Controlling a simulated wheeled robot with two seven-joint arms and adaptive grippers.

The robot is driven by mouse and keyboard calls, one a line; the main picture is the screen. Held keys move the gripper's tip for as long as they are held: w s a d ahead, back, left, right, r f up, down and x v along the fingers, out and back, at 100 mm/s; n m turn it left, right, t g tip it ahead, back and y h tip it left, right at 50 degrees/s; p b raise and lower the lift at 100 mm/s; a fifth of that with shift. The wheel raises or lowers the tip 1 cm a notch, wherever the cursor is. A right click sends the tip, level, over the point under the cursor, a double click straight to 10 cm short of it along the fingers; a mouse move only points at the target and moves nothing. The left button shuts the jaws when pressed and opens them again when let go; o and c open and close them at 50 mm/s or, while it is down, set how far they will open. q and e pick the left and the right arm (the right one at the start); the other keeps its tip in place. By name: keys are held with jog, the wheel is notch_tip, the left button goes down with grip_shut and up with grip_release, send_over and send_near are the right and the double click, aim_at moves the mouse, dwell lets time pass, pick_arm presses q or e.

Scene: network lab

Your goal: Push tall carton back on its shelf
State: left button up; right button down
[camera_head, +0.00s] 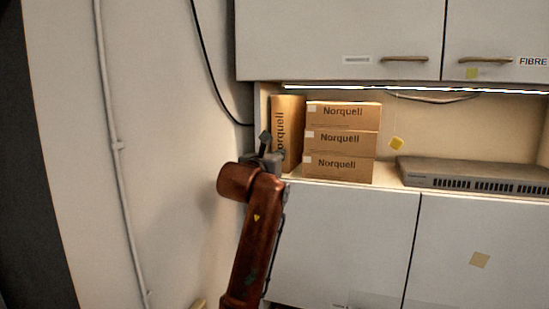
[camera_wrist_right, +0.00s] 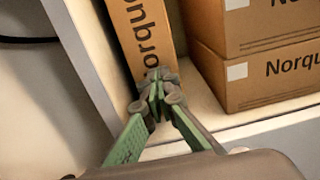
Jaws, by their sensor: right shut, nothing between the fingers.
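The tall carton (camera_head: 289,122) is a brown box standing upright on the shelf (camera_head: 390,180), at its left end, with "Norquell" printed sideways. It also shows in the right wrist view (camera_wrist_right: 138,38), where its lower part is partly hidden by my fingers. My right gripper (camera_head: 266,143) is in front of the carton's lower left part. In the right wrist view the fingertips (camera_wrist_right: 155,88) are together and empty, in front of the carton's face. I cannot tell whether they touch it. My left gripper is not in view.
Several stacked Norquell boxes (camera_head: 340,140) stand just right of the tall carton. A grey network device (camera_head: 475,177) lies further right. The shelf's left side panel (camera_wrist_right: 85,60) is close to the carton's left. Cupboards (camera_head: 340,40) hang above; a black cable (camera_head: 207,65) runs down the wall.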

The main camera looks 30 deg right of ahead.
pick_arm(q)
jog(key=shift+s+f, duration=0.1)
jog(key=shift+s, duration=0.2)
pick_arm(e)
jog(key=shift+a, duration=0.1)
